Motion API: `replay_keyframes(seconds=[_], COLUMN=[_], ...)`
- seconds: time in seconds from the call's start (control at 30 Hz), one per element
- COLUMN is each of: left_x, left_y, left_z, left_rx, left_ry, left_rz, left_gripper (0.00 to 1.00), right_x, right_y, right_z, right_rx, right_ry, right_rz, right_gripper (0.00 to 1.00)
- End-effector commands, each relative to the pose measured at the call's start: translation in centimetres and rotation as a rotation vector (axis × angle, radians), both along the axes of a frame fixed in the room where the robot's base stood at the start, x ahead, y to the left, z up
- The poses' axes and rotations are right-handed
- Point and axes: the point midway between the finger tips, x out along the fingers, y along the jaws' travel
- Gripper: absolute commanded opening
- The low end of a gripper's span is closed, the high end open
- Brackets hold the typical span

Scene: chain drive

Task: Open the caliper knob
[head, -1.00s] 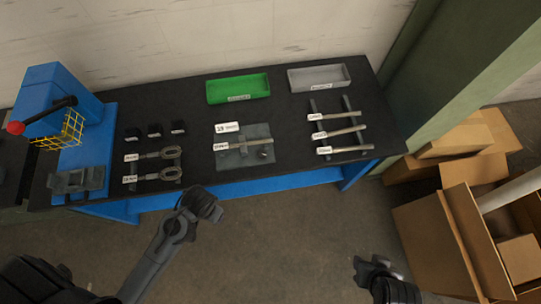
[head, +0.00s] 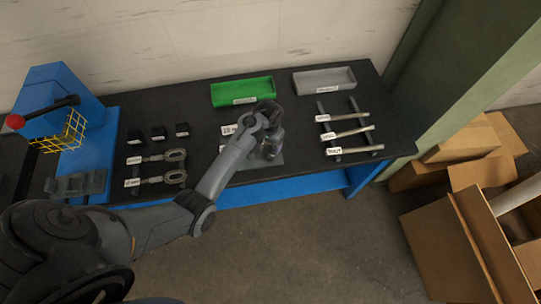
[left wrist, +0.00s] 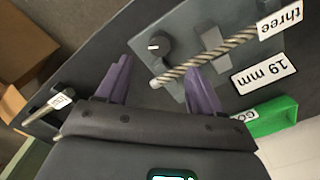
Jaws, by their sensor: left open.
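The caliper knob (left wrist: 154,45) is a small dark round knob with a white mark, on a grey plate (left wrist: 176,68) in the left wrist view. The caliper's ridged bar (left wrist: 225,50) runs beside it to a label reading "three". My left gripper (left wrist: 161,67) is open and empty, its purple fingers pointing toward the plate. The knob lies just beyond the fingertips, roughly between them. In the head view my left gripper (head: 270,150) is over the plate and hides the knob and most of the caliper. My right gripper is out of view.
A green tray (head: 241,101) and a grey tray (head: 324,89) stand at the back of the black bench. Labelled rods lie on a rack (head: 339,155) to the right. Ring-ended parts (head: 160,182) and black blocks (head: 158,133) lie left. A blue press (head: 62,90) stands far left.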

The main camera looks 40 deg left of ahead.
Motion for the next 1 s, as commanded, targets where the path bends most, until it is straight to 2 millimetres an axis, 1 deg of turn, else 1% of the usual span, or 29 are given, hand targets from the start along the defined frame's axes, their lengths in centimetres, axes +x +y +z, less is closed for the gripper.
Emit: replay_keyframes(seconds=[0.3, 0.5, 0.7, 1.0], left_x=[-0.1, -0.1, -0.1, -0.1], left_y=[0.0, 0.0, 0.0, 0.0], left_z=[-5.1, -7.9, -9.3, -9.6], left_rx=[0.001, 0.002, 0.001, 0.002], left_ry=[0.003, 0.003, 0.0, 0.001], left_rz=[0.0, -0.001, 0.0, 0.0], left_gripper=[0.67, 0.67, 0.67, 0.67], right_x=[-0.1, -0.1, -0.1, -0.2], right_y=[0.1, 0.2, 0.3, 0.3], right_z=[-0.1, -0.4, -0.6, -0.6], right_rx=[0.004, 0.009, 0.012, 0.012], right_ry=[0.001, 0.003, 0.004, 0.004], right_rz=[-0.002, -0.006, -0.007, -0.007], right_gripper=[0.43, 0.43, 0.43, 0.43])
